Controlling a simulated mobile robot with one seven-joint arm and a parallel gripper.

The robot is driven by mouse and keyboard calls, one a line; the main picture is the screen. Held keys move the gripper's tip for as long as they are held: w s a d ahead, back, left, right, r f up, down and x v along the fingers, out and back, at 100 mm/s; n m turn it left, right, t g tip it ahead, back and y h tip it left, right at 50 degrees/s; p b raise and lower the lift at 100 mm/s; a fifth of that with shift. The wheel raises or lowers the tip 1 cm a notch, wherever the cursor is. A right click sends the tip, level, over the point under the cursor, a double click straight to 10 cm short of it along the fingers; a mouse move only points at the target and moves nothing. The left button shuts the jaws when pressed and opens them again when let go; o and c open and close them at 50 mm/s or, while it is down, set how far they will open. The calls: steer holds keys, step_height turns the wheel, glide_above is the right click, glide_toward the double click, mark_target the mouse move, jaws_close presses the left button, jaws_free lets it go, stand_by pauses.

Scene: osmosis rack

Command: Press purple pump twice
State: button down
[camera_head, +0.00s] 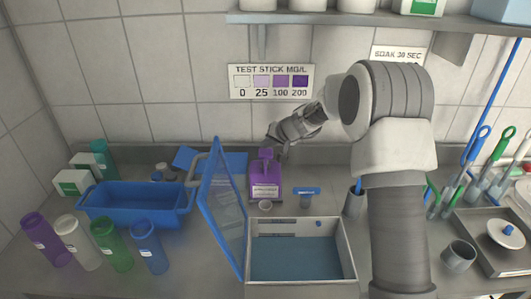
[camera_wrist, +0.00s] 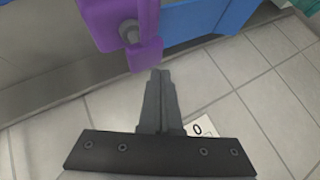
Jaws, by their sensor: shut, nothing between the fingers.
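The purple pump bottle (camera_head: 266,178) stands upright on the counter against the back wall, with a light label on its front. Its purple pump head (camera_wrist: 146,54) shows at the top of the wrist view, beside the purple bottle body (camera_wrist: 112,20). My gripper (camera_head: 272,138) is above the pump head in the head view, close to it. In the wrist view my gripper's fingers (camera_wrist: 159,76) are together and empty, with their tips just short of the pump head. I cannot tell whether they touch it.
A blue tub (camera_head: 136,212) and several coloured bottles stand left. A shelf (camera_head: 380,19) hangs above.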

mark_target(265, 153)
steer(key=shift+f, duration=0.15)
steer(key=shift+f+b, duration=0.3)
steer(key=shift+b, duration=0.4)
steer(key=shift+s+f+b, duration=0.1)
steer(key=shift+f+b, duration=0.95)
stand_by(0.9)
steer(key=shift+r, duration=0.1)
steer(key=shift+r+p, duration=0.85)
steer(key=shift+r, duration=0.45)
steer(key=shift+r, duration=0.1)
steer(key=shift+r+p, duration=1.55)
steer(key=shift+r, duration=0.9)
